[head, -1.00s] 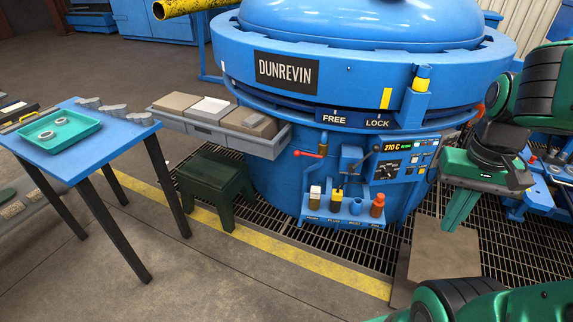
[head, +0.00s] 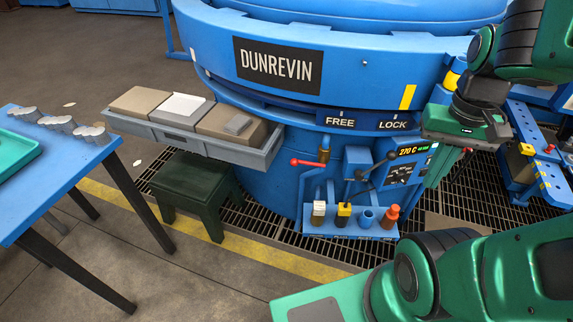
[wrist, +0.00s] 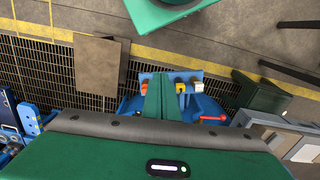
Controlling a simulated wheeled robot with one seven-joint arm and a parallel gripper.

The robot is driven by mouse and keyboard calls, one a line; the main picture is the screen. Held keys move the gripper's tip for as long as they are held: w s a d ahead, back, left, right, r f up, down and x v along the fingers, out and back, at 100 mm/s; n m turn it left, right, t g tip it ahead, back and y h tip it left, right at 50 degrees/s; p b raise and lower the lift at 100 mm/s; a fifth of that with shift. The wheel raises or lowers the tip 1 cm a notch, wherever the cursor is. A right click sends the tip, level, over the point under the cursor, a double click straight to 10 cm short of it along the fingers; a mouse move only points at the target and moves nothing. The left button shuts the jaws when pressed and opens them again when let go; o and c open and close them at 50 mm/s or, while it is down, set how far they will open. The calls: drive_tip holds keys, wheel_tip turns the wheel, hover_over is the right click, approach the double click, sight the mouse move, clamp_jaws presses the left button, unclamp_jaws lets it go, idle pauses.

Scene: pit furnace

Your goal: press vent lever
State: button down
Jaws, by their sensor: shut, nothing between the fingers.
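A red-handled lever (head: 308,162) on a brass-topped pipe stands on the front of the blue furnace (head: 290,195); it also shows in the wrist view (wrist: 214,118). A second lever with black knobs (head: 375,165) sits to its right, beside the control panel reading 270 C (head: 405,168). No label tells me which is the vent lever. My gripper (head: 436,178) points down in front of the panel's right side, apart from both levers. In the wrist view its green fingers (wrist: 158,78) are together and empty. They hide part of the furnace front behind them.
A small shelf (head: 350,230) with several coloured holders juts out below the levers. A grey tray of bricks (head: 190,145) sticks out at left, above a dark green stool (head: 195,190). A blue table (head: 60,195) stands far left. Floor grating surrounds the furnace.

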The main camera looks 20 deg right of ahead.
drive_tip(key=shift+w+d, duration=0.15)
drive_tip(key=shift+w, duration=0.1)
drive_tip(key=w+a+f+n+h, duration=0.2)
drive_tip(key=w+f+n+h, duration=0.3)
drive_tip(key=w+f+n, duration=0.4)
drive_tip(key=w+a+f+n+h, duration=0.2)
drive_tip(key=w+f+n+h, duration=0.2)
drive_tip(key=w+f+n, duration=0.55)
drive_tip(key=w+a+f+n+t, duration=0.3)
drive_tip(key=a+f+n+t, duration=0.3)
drive_tip(key=a+f+n, duration=0.2)
drive_tip(key=w+a+f+n+t, duration=0.4)
drive_tip(key=a+f+n+t, duration=0.3)
drive_tip(key=a+n, duration=0.4)
drive_tip(key=shift+w+f+n, duration=0.25)
drive_tip(key=shift+f+n, duration=0.45)
drive_tip(key=shift+n, duration=0.55)
